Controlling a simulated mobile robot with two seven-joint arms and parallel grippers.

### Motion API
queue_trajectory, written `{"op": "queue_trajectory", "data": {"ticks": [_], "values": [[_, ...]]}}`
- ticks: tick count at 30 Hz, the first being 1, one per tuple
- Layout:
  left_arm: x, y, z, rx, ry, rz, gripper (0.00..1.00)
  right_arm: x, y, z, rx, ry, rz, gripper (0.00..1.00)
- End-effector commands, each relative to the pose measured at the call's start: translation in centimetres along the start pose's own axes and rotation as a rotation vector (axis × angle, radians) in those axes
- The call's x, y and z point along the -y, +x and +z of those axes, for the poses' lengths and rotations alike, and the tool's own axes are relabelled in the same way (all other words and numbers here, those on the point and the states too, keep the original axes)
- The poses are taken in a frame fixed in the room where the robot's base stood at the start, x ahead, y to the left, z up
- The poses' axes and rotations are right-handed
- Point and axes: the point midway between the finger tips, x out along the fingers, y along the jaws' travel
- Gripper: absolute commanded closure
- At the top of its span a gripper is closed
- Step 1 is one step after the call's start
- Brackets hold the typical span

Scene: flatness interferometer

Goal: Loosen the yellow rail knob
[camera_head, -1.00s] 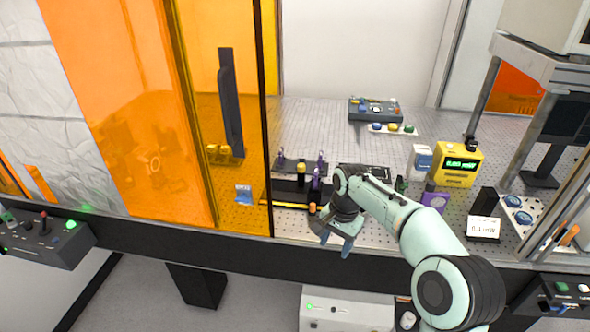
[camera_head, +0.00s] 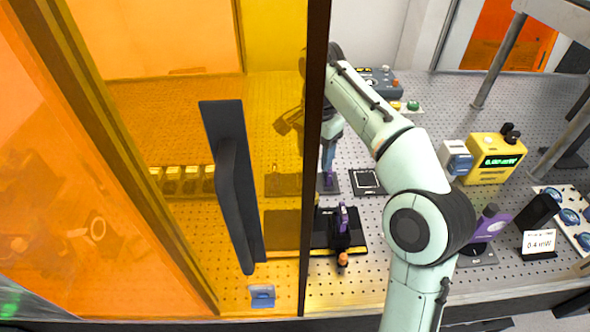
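The black rail (camera_head: 325,243) lies on the perforated table, its left part behind the amber panel. A purple-and-black mount (camera_head: 342,225) stands upright on it. A small orange-topped post (camera_head: 343,260) stands at its front. I cannot clearly make out the yellow rail knob; the panel's dark edge crosses that part of the rail. My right arm reaches up across the middle, and its gripper (camera_head: 287,124) shows dimly through the amber panel, beyond the rail and apart from it. Its fingers are too blurred to tell whether they are open. My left gripper is out of view.
The amber panel with its dark edge (camera_head: 317,120) and black handle (camera_head: 232,185) covers the left. A yellow meter (camera_head: 490,160), a purple device (camera_head: 490,222) and a white sign (camera_head: 538,243) stand at right. A blue-and-white card (camera_head: 262,296) sits near the front edge.

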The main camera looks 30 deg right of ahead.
Motion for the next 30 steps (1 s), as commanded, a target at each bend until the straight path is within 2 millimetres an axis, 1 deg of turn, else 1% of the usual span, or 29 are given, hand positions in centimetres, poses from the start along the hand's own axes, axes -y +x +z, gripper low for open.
{"op": "queue_trajectory", "data": {"ticks": [4, 7, 11, 15, 21, 25, 30], "values": [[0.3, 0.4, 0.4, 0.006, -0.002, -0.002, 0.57, -0.1, 0.7, 0.0, 0.001, 0.001, 0.002, 0.43], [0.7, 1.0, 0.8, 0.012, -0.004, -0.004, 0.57, -0.2, 2.0, 0.0, 0.001, 0.0, 0.003, 0.43], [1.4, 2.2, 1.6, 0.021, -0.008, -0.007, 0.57, -0.2, 4.6, 0.1, 0.003, -0.001, 0.006, 0.43], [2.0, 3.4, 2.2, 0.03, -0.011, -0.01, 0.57, -0.2, 7.7, 0.0, 0.002, 0.0, 0.006, 0.43], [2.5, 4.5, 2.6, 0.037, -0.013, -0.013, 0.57, -0.2, 11.2, 0.0, 0.002, 0.001, 0.003, 0.43], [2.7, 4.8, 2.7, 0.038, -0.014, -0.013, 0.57, -0.1, 12.7, 0.0, 0.001, 0.0, 0.002, 0.43], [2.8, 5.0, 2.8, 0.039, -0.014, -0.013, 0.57, -0.1, 13.4, 0.0, 0.0, 0.0, -0.001, 0.43]]}}
